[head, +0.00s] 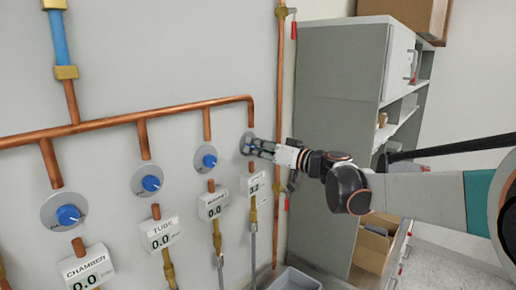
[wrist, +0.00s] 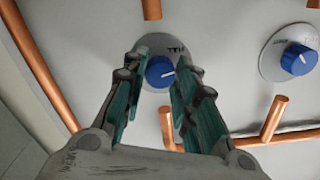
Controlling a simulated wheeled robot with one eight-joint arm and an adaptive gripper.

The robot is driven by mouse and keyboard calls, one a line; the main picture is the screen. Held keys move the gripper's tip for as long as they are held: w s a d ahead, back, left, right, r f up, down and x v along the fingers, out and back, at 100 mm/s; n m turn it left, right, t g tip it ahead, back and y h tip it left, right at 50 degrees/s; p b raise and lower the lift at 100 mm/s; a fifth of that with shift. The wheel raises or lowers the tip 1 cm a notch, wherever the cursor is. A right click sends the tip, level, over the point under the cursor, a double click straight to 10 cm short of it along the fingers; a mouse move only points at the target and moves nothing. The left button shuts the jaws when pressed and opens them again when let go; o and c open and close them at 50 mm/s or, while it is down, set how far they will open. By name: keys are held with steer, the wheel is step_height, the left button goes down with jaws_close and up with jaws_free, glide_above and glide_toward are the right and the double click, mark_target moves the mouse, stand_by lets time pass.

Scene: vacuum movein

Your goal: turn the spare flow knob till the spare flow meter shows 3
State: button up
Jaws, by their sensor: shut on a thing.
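The spare flow knob (wrist: 159,72) is a blue dial with a white mark on a round grey plate. It sits between the fingertips of my gripper (wrist: 160,63) in the wrist view. In the head view my gripper (head: 254,146) is shut on this knob at the rightmost wall plate and hides most of it. The spare flow meter (head: 254,183) is a small white display just below.
Three other blue knobs line the wall to the left: one close by (head: 209,161), the tube knob (head: 151,183) and the chamber knob (head: 68,215). Their meters read 0.0. Copper pipes (head: 130,118) run above. A grey cabinet (head: 340,90) stands right of a vertical pipe.

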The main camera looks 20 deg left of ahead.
steer(key=shift+f, duration=0.15)
steer(key=o, duration=1.1)
steer(key=v, duration=1.2)
steer(key=s+d+f+m+h+b, duration=0.3)
steer(key=s+d+f+h+b, duration=0.2)
steer(key=s+d+f, duration=0.5)
steer(key=s+d+f+m+h+b, duration=0.3)
steer(key=s+d+f+h+b, duration=0.2)
steer(key=s+d+f, duration=0.5)
steer(key=s+d+f+m+h+b, duration=0.3)
steer(key=s+d+f+h, duration=0.3)
steer(key=s+d+f, duration=0.4)
steer(key=shift+s+d+f+m+h+b, duration=0.1)
steer(key=shift+d+f+m+h+b, duration=0.2)
steer(key=shift+d+f+b, duration=0.95)
steer(key=shift+f+p, duration=0.35)
steer(key=shift+f, duration=0.15)
